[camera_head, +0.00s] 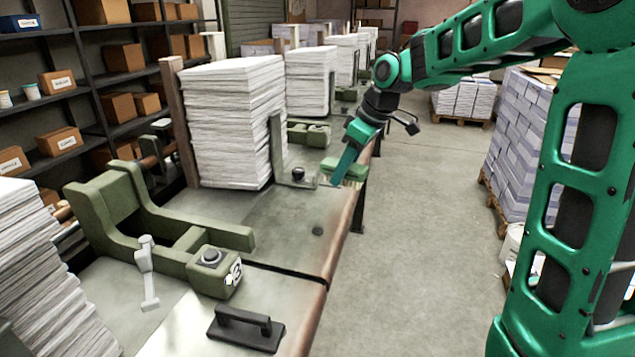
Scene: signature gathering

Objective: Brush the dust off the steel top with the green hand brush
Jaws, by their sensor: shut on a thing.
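The steel top (290,222) is the bench surface running from the near left into the distance, with a worn brown front edge. It looks grey and mottled; I cannot tell dust from stains on it. My gripper (343,168) reaches down over the front edge of the bench, beyond the clear stretch of top. It is shut on the green hand brush (354,171), which has pale bristles underneath. My gripper's fingers partly hide the brush. I cannot tell whether the bristles touch the top.
A tall paper stack (235,120) stands left of the brush, by a small bracket with a black knob (298,174). Nearer are a green clamp frame (120,215), a pale hammer-like tool (148,275) and a black-handled block (245,329). The floor aisle (425,230) is clear.

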